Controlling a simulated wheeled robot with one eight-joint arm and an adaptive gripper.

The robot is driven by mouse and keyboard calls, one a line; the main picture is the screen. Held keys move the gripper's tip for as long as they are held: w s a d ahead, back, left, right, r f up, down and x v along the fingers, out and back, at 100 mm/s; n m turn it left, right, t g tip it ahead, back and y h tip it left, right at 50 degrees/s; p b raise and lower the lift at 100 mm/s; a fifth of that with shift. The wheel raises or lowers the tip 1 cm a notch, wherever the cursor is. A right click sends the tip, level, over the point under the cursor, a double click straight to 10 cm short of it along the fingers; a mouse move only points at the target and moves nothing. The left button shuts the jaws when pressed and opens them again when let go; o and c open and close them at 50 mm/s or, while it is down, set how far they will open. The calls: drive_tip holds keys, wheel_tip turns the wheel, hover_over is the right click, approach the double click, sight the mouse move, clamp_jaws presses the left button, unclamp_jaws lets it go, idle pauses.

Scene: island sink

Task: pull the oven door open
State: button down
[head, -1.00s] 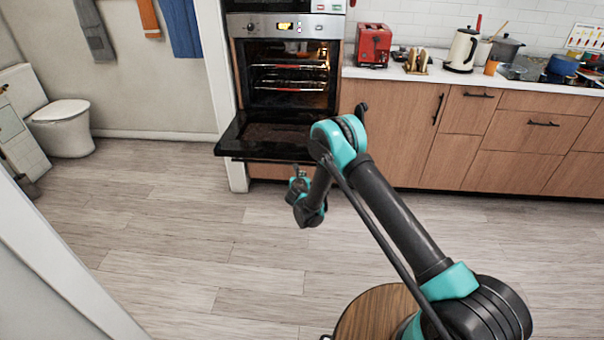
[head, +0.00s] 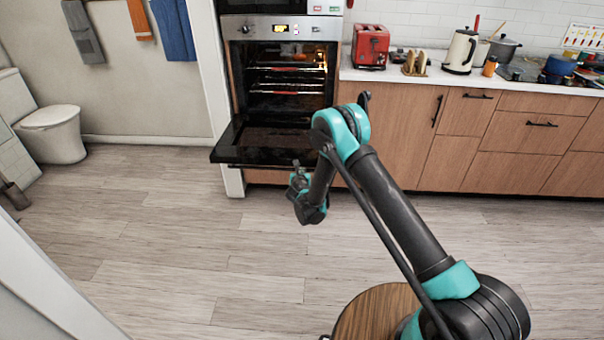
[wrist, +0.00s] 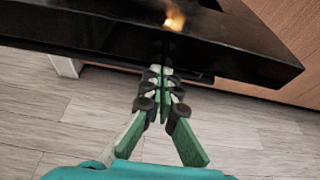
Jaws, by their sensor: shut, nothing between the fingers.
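The oven (head: 285,28) is built into a tall unit, with its lit inside and wire racks showing. Its black door (head: 262,147) is swung down and lies about flat, projecting into the room. In the wrist view the door (wrist: 90,30) spans the top of the picture. My gripper (head: 299,170) is at the door's front edge in the head view, small and partly hidden by the wrist. In the wrist view my gripper (wrist: 164,75) is shut and empty, its fingertips at the door's edge; I cannot tell whether they touch it.
Wooden cabinets (head: 395,130) with black handles stand right of the oven, under a counter with a red toaster (head: 370,46) and a kettle (head: 461,51). A toilet (head: 52,130) is at the left. The wood floor (head: 160,220) before the oven is clear.

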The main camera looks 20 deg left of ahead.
wheel_tip(320, 180, up, 10)
drive_tip(key=w+g, duration=0.1)
drive_tip(key=g, duration=0.1)
drive_tip(key=shift+f+h, duration=0.25)
drive_tip(key=shift+h, duration=0.15)
drive_tip(key=shift+a, duration=0.1)
